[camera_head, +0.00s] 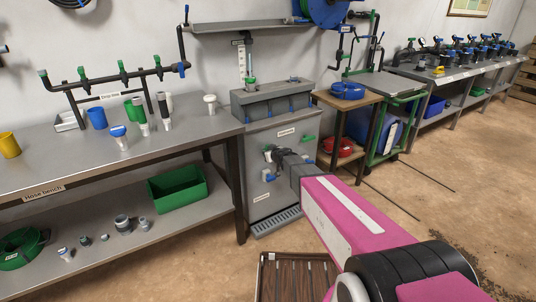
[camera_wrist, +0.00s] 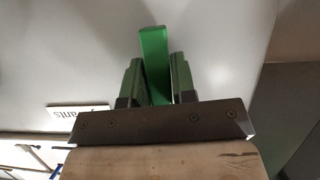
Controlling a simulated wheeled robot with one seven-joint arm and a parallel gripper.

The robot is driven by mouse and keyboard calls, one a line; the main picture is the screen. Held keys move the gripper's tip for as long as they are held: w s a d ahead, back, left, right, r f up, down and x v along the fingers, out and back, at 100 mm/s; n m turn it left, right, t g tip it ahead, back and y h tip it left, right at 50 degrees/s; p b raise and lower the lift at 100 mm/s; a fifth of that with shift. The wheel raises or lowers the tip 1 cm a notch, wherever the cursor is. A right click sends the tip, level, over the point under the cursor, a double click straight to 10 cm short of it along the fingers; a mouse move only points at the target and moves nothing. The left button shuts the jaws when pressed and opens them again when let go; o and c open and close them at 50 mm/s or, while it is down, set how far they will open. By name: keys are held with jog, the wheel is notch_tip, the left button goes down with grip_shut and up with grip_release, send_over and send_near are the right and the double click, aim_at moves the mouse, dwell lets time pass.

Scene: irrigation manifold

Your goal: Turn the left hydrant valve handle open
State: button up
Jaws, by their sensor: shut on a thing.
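The left hydrant valve handle is a flat green lever (camera_wrist: 154,48) in the wrist view, standing between the two fingers and reaching past their tips. My gripper (camera_wrist: 157,78) is shut on it, one finger on each side. In the head view my gripper (camera_head: 275,153) is at the front of the grey cabinet (camera_head: 262,204), and only a bit of green shows beside it. The hydrant body behind the gripper is mostly hidden. A second green handle (camera_head: 307,139) lies nearly level to the right, apart from my gripper.
A blue fitting (camera_head: 268,178) sits just below my gripper. A grey drip grate (camera_head: 276,222) lies at the cabinet's foot. The hose bench (camera_head: 190,146) stands close on the left, with a green bin (camera_head: 178,188) on its lower shelf. A wooden stand (camera_head: 349,102) is on the right.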

jog(key=o, duration=0.9)
jog(key=v, duration=1.1)
